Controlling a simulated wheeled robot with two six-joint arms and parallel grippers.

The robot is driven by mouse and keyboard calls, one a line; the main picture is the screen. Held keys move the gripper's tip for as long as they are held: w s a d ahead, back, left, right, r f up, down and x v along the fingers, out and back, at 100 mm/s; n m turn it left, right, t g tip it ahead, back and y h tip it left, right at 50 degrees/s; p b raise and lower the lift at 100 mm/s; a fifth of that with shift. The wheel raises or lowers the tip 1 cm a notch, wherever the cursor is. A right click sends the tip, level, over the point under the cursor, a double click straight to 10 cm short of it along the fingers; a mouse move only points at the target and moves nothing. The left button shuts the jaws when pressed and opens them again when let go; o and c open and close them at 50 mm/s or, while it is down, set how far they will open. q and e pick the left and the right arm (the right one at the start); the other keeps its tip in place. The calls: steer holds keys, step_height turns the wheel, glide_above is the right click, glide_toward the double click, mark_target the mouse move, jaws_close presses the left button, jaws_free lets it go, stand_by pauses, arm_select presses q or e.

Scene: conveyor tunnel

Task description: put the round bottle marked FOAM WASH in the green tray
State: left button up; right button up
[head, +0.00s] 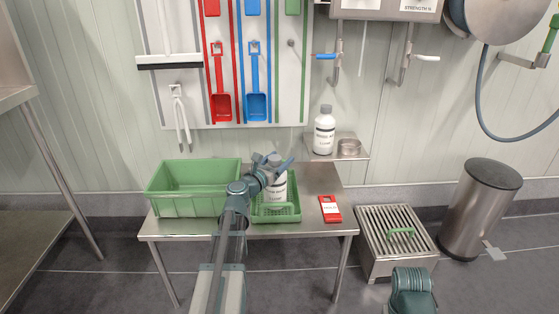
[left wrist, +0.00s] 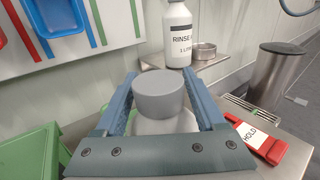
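A white round bottle with a grey cap (head: 278,186) stands upright in the small green tray (head: 293,215) on the steel table; its label is too small and covered to read. My left gripper (head: 273,163) is at the bottle's top. In the left wrist view its two blue fingers stand either side of the grey cap (left wrist: 161,92), with gaps between cap and fingers, so it looks open. The bottle's lower body is hidden there. My right gripper is not in view.
A larger empty green crate (head: 165,205) stands left of the tray. A red HOLD tag (head: 330,209) lies to the right. Another white bottle, marked RINSE (head: 324,135), and a steel dish (head: 349,147) stand on a wall shelf (head: 325,156) behind.

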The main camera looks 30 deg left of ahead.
arm_select(q)
steer(key=shift+o, duration=0.5)
steer(key=shift+r, duration=0.2)
steer(key=s, duration=1.2)
steer(key=shift+a, duration=0.25)
steer(key=shift+f, duration=0.1)
